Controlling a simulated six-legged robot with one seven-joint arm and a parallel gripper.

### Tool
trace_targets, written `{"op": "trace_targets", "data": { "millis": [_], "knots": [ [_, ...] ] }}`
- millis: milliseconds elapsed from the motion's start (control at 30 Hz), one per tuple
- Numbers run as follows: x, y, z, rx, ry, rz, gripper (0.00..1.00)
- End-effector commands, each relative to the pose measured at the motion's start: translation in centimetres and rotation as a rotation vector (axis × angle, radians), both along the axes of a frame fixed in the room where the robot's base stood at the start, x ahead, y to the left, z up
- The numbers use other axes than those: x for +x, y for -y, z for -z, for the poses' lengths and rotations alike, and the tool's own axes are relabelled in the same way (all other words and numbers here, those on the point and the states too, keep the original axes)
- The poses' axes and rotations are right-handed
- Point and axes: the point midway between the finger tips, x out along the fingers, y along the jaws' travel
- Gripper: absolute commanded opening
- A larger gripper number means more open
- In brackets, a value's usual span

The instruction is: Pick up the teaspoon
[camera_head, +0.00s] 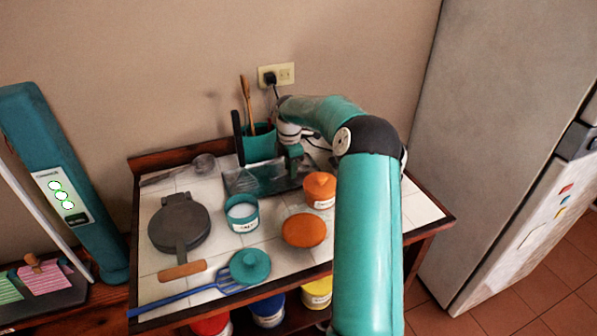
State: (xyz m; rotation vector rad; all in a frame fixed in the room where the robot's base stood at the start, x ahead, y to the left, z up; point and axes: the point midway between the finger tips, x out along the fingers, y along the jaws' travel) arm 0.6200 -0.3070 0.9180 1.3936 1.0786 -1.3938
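I cannot clearly make out a teaspoon. A grey metal spoon or ladle (203,164) lies at the back left of the tiled table, its handle pointing left; I cannot tell if it is the teaspoon. My teal arm reaches over the table from the front right and bends down at the back. My gripper (293,158) is low over the right end of a dark shiny tray (240,183), right of the teal utensil pot (261,146). Its fingertips are too small and covered to show whether they are open or hold anything.
A dark round pan press (180,226), an open teal jar (242,214), an orange jar (320,190), an orange lid (304,230), a teal lid (250,266) and a blue spatula (180,297) crowd the table (150,260). A fridge (500,130) stands right.

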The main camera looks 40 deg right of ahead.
Motion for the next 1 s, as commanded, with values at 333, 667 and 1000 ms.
{"op": "trace_targets", "data": {
  "millis": [333, 667, 1000],
  "knots": [
    [0.0, 0.0, 0.1, 0.0, 0.001, 0.0, 0.08],
    [0.0, 0.0, 0.1, 0.0, 0.001, 0.0, 0.0],
    [0.1, 0.0, -1.9, -0.002, 0.003, 0.001, 0.0]
  ]
}}
